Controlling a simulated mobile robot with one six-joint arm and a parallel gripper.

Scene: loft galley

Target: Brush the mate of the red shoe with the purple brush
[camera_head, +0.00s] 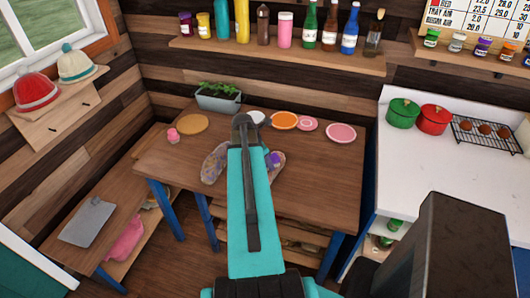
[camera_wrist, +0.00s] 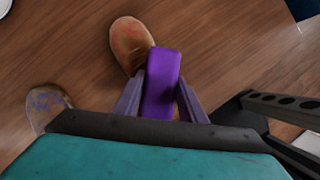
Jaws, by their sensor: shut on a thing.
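My gripper (camera_wrist: 162,95) is shut on the purple brush (camera_wrist: 163,75), one finger on each side of it. A small part of the brush (camera_head: 273,159) also shows beside my arm in the head view. One mottled orange-brown shoe (camera_wrist: 130,42) lies just past the brush. The brush's far end overlaps the shoe's edge in the picture; I cannot tell if they touch. A second tan shoe (camera_wrist: 48,102) with bluish patches lies to the left, partly hidden by my wrist. In the head view, the left shoe (camera_head: 213,164) is clear and the right shoe (camera_head: 259,167) is partly covered.
The wooden table (camera_head: 325,185) has free room at its right front. Several plates, including an orange one (camera_head: 284,120), a planter (camera_head: 218,99) and a pink item (camera_head: 173,135) stand toward its back and left. A white counter (camera_head: 400,145) with pots is at the right.

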